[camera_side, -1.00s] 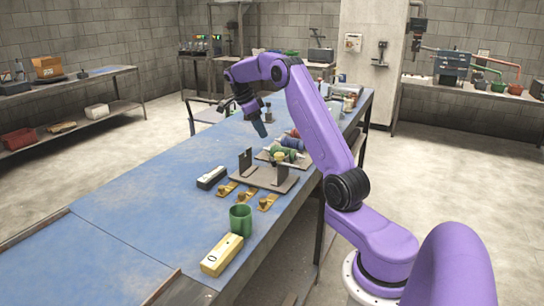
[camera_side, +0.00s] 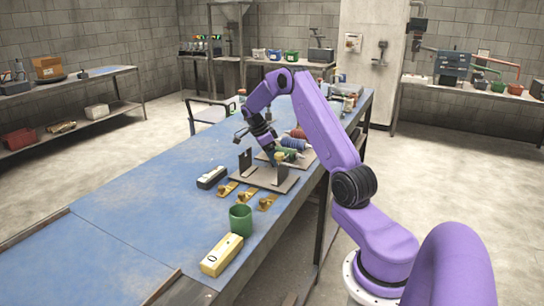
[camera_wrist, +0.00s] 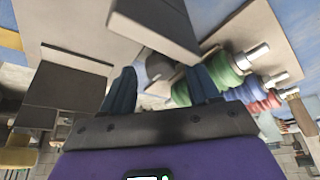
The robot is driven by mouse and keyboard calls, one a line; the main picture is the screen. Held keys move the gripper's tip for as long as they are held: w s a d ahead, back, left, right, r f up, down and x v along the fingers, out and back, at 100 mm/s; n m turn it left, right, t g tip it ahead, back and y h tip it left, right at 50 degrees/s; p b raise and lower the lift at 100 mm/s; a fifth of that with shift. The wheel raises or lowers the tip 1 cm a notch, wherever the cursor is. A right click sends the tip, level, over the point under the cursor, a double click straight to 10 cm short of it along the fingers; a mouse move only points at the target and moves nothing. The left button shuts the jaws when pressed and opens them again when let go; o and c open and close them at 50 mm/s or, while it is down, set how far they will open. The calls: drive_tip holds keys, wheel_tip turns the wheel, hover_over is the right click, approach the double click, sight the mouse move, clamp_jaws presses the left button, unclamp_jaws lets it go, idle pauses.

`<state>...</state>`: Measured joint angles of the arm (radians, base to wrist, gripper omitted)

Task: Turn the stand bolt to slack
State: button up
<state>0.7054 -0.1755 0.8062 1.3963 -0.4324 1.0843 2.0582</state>
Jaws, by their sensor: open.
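The stand has a flat grey-brown base plate (camera_side: 262,180) on the blue bench, with two dark upright plates (camera_side: 245,161). A small yellowish knob (camera_side: 280,157) sits at the top of the right upright; it may be the stand bolt. My gripper (camera_side: 271,156) points down just behind that upright, close to the knob. In the wrist view its two dark blue fingers (camera_wrist: 160,88) are apart. A rounded grey part (camera_wrist: 160,68) shows between and beyond them; I cannot tell whether it is the bolt. No contact is clear.
Green, blue and red spools (camera_side: 291,146) lie on a board just behind the stand. A black-and-white block (camera_side: 212,177) is left of it. Brass pieces (camera_side: 246,197), a green cup (camera_side: 241,219) and a yellow box (camera_side: 222,255) are in front. The bench's left side is clear.

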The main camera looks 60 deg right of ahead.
drive_tip(key=c, duration=1)
drive_tip(key=shift+c, duration=0.2)
drive_tip(key=n+t, duration=0.1)
drive_tip(key=n, duration=0.2)
drive_tip(key=n+t+h, duration=0.1)
drive_tip(key=n, duration=0.2)
drive_tip(key=shift+s+a+r+n, duration=0.1)
drive_tip(key=shift+s+a+n, duration=0.1)
drive_tip(key=shift+n, duration=0.1)
drive_tip(key=n+t, duration=0.1)
drive_tip(key=n, duration=0.2)
drive_tip(key=shift+s+t, duration=0.15)
drive_tip(key=shift+t, duration=0.15)
drive_tip(key=shift+s+d+n+t, duration=0.1)
drive_tip(key=shift+n+t, duration=0.25)
drive_tip(key=shift+n, duration=0.7)
drive_tip(key=shift+s+n+t, duration=0.1)
drive_tip(key=shift+n+t, duration=0.25)
drive_tip(key=shift+n, duration=0.7)
